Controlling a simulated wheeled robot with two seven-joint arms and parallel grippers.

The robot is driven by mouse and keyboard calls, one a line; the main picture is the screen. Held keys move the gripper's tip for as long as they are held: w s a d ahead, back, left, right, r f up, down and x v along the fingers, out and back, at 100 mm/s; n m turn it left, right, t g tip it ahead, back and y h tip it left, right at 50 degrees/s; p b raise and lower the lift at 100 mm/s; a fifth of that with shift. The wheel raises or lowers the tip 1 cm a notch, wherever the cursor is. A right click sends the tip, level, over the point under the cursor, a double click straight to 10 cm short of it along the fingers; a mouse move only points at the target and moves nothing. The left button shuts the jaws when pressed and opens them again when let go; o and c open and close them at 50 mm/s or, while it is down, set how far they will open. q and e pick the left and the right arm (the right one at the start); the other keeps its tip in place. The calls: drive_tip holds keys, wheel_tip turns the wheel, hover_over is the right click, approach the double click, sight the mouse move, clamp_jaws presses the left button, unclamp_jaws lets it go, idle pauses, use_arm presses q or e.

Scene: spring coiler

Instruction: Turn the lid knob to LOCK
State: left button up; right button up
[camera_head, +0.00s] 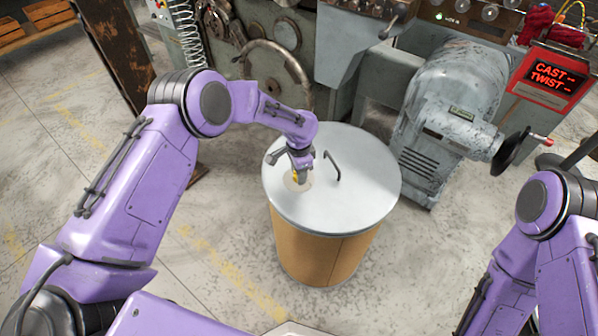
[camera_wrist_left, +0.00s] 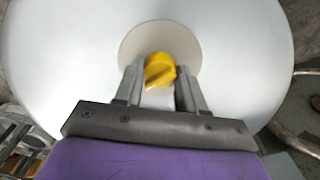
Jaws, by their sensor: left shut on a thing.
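A yellow knob (camera_wrist_left: 160,71) sits on a pale beige disc (camera_wrist_left: 160,42) on the round grey-white lid (camera_wrist_left: 60,70). The lid (camera_head: 345,205) covers a tan drum (camera_head: 320,252) in the head view. My left gripper (camera_head: 298,176) is over the left part of the lid, shut on the knob; in the left wrist view its fingers (camera_wrist_left: 160,86) stand on both sides of it. Little of the knob shows in the head view. I can read no LOCK marking. My right arm shows at the right edge, but its gripper is out of view.
A dark bar handle (camera_head: 332,165) stands on the lid, just right of my left gripper. A grey motor housing (camera_head: 450,100) with a black handwheel (camera_head: 510,152) stands right of the drum. Machinery with a large wheel (camera_head: 277,68) is behind. The floor left of the drum is clear.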

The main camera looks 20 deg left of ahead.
use_arm(q)
drive_tip(key=o, duration=1.1)
drive_tip(key=shift+c, duration=0.2)
wheel_tip(320, 180, up, 11)
drive_tip(key=shift+f+b, duration=0.2)
drive_tip(key=shift+b, duration=0.15)
